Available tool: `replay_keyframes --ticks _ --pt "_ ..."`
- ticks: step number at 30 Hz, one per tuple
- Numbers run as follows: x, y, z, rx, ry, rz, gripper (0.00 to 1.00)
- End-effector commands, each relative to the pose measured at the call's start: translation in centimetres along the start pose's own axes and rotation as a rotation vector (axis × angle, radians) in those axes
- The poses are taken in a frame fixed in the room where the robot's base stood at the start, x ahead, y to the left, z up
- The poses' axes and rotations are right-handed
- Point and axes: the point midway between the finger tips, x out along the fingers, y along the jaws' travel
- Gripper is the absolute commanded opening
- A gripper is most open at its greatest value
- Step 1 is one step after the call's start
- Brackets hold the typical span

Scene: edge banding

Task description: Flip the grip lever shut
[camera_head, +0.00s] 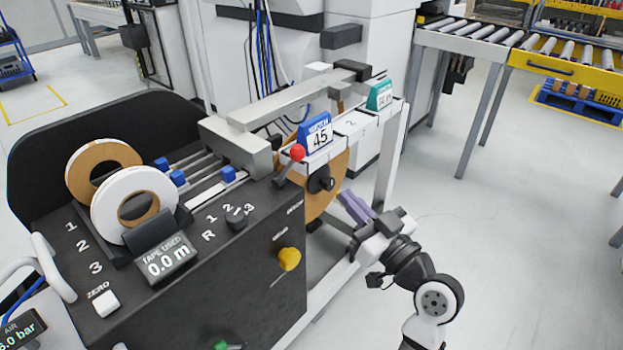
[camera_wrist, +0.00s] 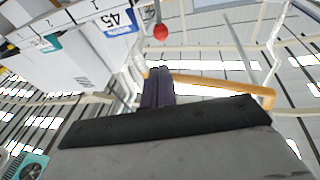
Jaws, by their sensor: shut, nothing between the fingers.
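A lever with a red ball knob (camera_head: 297,153) stands on the right end of the black machine panel (camera_head: 262,262), its grey arm leaning up to the right. My gripper (camera_head: 349,201) has purple fingers, shut and empty, to the right of and below the red knob, clear of it. In the wrist view the red knob (camera_wrist: 160,32) is just beyond the tips of the gripper fingers (camera_wrist: 158,75), with a gap between. The lever's arm is only partly visible there.
A tan tape roll (camera_head: 334,187) with a black hub is close to my fingers on the left. A blue sign marked 45 (camera_head: 317,134) stands behind the red knob. A yellow knob (camera_head: 289,259) is on the panel front. The floor (camera_head: 485,250) to the right is clear.

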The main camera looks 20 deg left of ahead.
Motion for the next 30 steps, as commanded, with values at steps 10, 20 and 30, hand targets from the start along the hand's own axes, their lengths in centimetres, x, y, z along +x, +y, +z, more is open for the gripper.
replay_keyframes --ticks 10,20,30 --pt "-2.3 0.1 1.2 0.008 -0.02 -0.03 0.0" --pt "-0.6 0.0 1.0 0.009 -0.018 -0.033 0.0" --pt "6.6 -0.3 1.0 0.008 -0.019 -0.034 0.0"
